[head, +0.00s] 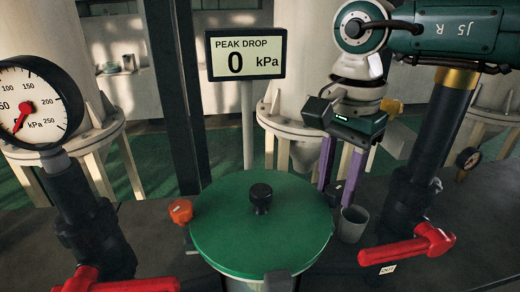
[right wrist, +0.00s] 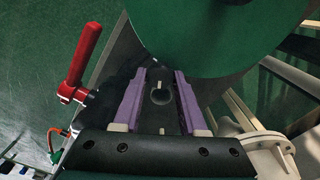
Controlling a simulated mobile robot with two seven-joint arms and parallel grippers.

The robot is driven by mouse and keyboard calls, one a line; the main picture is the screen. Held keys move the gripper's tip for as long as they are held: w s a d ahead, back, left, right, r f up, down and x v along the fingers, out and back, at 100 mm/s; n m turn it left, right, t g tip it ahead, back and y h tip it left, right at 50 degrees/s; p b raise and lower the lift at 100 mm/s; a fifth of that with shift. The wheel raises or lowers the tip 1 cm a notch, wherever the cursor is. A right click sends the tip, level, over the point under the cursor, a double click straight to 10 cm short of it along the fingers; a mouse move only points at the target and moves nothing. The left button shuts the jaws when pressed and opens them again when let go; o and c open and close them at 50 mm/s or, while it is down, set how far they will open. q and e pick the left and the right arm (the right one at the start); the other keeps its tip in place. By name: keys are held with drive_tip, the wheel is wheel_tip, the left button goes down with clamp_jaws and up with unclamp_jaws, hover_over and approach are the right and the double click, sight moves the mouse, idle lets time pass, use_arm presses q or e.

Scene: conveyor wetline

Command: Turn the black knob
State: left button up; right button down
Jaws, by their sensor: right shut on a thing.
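My right gripper (head: 336,192) points down just right of the green round lid, its two purple fingers apart with a dark thing between their tips. I take this dark thing to be the black knob (right wrist: 161,112); it shows between the fingers in the right wrist view (right wrist: 160,92), with a small pale mark on it. Most of its sides are hidden by the fingers. Another black knob-like grip (head: 261,197) stands at the middle of the lid, clear of the gripper. My left gripper is not in view.
The green lid (head: 235,240) fills the middle. A grey cup (head: 352,226) stands close beside the right fingertips. Red handles (head: 410,247) sit at front right and front left. An orange knob (head: 181,211) is left of the lid. A display (head: 245,54) reads 0 kPa.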

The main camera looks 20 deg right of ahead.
drive_tip(key=m, duration=0.6)
drive_tip(key=shift+m, duration=0.3)
drive_tip(key=m, duration=0.9)
drive_tip(key=shift+r, duration=0.1)
drive_tip(key=m+p, duration=0.1)
drive_tip(key=m, duration=0.1)
drive_tip(key=shift+m, duration=0.3)
drive_tip(key=m+p, duration=0.1)
drive_tip(key=m, duration=0.4)
drive_tip(key=shift+m, duration=0.4)
drive_tip(key=shift+c, duration=2.2)
unclamp_jaws()
